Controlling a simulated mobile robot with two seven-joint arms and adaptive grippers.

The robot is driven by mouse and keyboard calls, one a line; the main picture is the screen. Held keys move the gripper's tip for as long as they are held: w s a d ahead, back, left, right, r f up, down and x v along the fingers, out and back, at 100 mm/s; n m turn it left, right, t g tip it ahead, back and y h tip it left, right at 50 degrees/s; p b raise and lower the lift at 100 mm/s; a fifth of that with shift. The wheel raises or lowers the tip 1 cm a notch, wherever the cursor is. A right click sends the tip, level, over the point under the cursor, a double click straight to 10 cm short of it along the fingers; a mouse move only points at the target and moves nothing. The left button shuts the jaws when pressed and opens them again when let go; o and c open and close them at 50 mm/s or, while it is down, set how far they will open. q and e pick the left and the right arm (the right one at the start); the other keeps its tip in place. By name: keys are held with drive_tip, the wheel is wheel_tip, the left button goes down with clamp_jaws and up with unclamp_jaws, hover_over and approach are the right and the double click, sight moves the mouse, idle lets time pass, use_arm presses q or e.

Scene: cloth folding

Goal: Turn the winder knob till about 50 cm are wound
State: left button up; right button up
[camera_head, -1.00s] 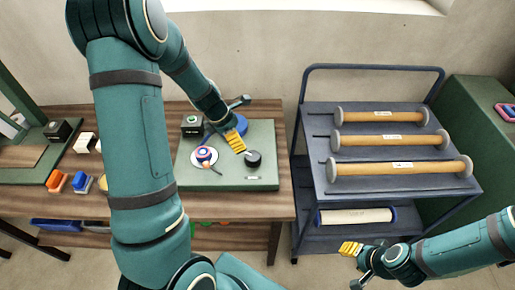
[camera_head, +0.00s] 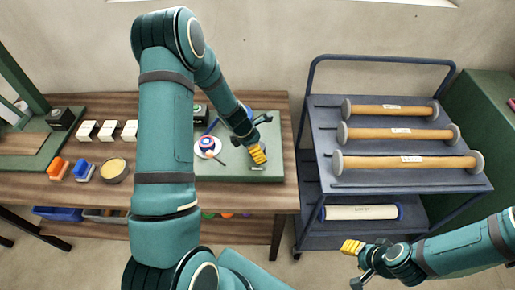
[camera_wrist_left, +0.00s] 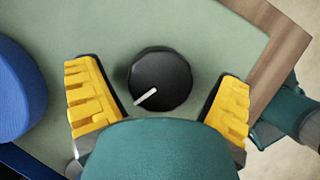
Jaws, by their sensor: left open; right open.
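The black winder knob (camera_wrist_left: 165,75) has a white pointer mark aimed to the lower left in the left wrist view. It sits on a green board (camera_wrist_left: 60,20). My left gripper (camera_wrist_left: 161,78) is open, with one yellow finger on each side of the knob and a visible gap to each. In the head view my left gripper (camera_head: 258,154) is over the board's right part and hides the knob. A blue round part (camera_wrist_left: 12,90) shows at the left of the wrist view. My right gripper (camera_head: 352,247) is open and empty, in front of the cart.
The wooden table (camera_head: 60,187) carries several small blocks and a bowl (camera_head: 113,170) at left. A dark cart (camera_head: 325,175) with several rolls stands at right.

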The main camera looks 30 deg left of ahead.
use_arm(q)
drive_tip(key=shift+c, duration=0.2)
drive_tip(key=c, duration=1.2)
drive_tip(key=shift+m, duration=0.3)
drive_tip(key=m+g+p, duration=0.1)
drive_tip(key=m, duration=0.2)
drive_tip(key=shift+h, duration=0.4)
drive_tip(key=shift+m+g, duration=1)
drive_tip(key=shift+m, duration=1.3)
drive_tip(key=shift+h, duration=0.3)
